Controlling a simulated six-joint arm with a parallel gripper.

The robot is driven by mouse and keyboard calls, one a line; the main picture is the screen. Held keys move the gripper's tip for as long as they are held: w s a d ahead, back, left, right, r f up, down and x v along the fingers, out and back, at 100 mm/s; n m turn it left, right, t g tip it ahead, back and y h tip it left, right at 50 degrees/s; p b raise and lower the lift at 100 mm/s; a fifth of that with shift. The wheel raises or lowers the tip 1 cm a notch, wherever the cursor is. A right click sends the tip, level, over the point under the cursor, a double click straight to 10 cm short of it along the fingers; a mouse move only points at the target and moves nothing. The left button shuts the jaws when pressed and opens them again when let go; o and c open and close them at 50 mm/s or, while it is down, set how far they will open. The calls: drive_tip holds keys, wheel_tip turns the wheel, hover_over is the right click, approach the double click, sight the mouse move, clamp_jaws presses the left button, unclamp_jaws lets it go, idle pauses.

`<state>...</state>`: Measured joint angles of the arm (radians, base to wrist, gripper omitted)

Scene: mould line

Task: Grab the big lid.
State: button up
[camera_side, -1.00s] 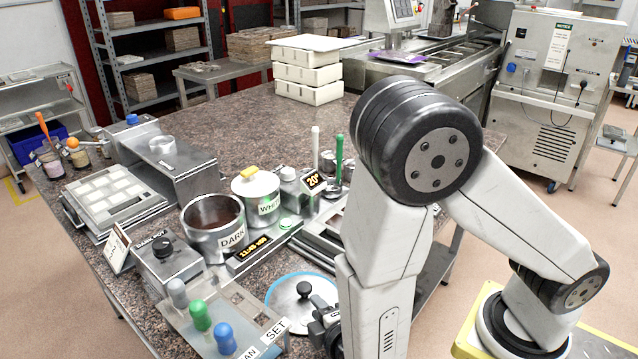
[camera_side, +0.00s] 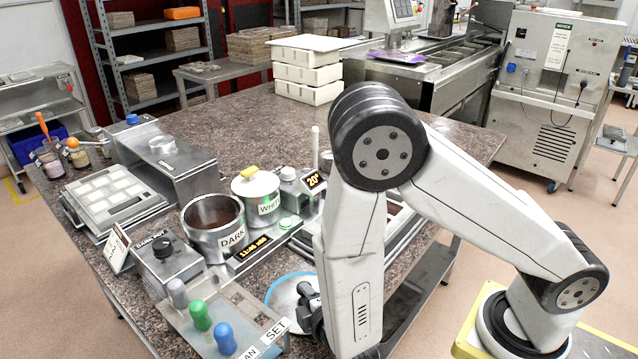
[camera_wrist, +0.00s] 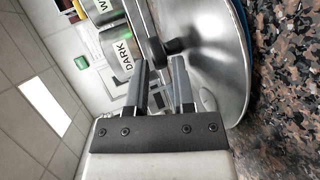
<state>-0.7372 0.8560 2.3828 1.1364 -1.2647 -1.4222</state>
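The big lid (camera_side: 281,288) is a round pale metal disc with a blue rim, lying on the table's near edge beside the tool panel. In the wrist view its shiny underside-like curved metal face (camera_wrist: 215,65) fills the right, with a black knob (camera_wrist: 155,52) standing out from it. My gripper (camera_wrist: 162,66) is open, with the knob just off its fingertips, roughly in line with the gap between them. Whether a finger touches it I cannot tell. In the side view my gripper (camera_side: 311,304) is over the lid's right part and largely hides the knob.
An open pot labelled DARK (camera_side: 230,240) stands behind the lid. A pot labelled WHITE (camera_side: 262,207) has its own lid with a yellow knob. A panel with grey, green and blue handles (camera_side: 200,316) lies left of the lid. The table's back middle is clear.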

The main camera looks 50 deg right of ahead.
idle(0.4)
clamp_jaws()
drive_tip(key=shift+r, duration=0.1)
wheel_tip(320, 180, up, 10)
idle(1.1)
idle(0.5)
